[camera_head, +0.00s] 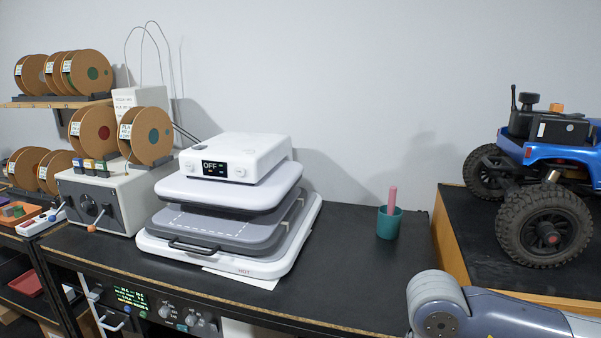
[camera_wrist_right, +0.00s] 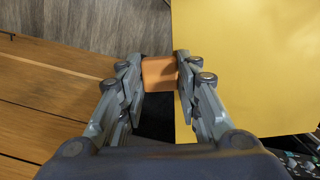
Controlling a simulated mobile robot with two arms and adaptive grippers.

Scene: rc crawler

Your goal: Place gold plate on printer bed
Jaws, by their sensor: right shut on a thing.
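The gold plate (camera_wrist_right: 250,60) is a broad flat yellow sheet on the right of the right wrist view. My right gripper (camera_wrist_right: 160,75) is shut on a small orange block (camera_wrist_right: 159,72) at the plate's left edge; I cannot tell whether the block is joined to the plate. The right finger overlaps the plate's edge. In the head view, a white machine (camera_head: 240,160) with an "OFF" display has a grey bed (camera_head: 215,228) with a dashed outline, under a raised lid; I cannot tell whether this is the printer bed. My left gripper is not in view.
A teal cup (camera_head: 389,224) with a pink stick stands on the black bench (camera_head: 345,270). Spools (camera_head: 145,135) and a grey box (camera_head: 100,200) stand left. A blue crawler (camera_head: 550,170) stands right. In the right wrist view, wooden boards (camera_wrist_right: 50,90) lie left.

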